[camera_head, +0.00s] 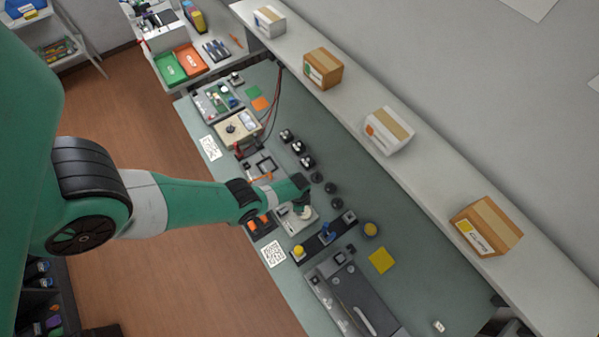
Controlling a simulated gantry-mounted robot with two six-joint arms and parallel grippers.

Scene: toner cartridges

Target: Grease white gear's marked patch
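A small whitish round part (304,212), which may be the white gear, sits on a light fixture (291,222) on the green bench. No marked patch can be made out at this size. My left arm reaches in from the left, and its gripper (304,200) is right above or at the whitish part. The fingers are too small and partly hidden, so I cannot tell whether they are open or touch the part. My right gripper is not in view.
A dark strip (325,238) with a yellow knob (299,250) and blue parts lies close by. A grey machine (352,297) is below it. Several black round pieces stand above right. A shelf (350,96) with cardboard boxes runs along the back. The bench's right part is mostly clear.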

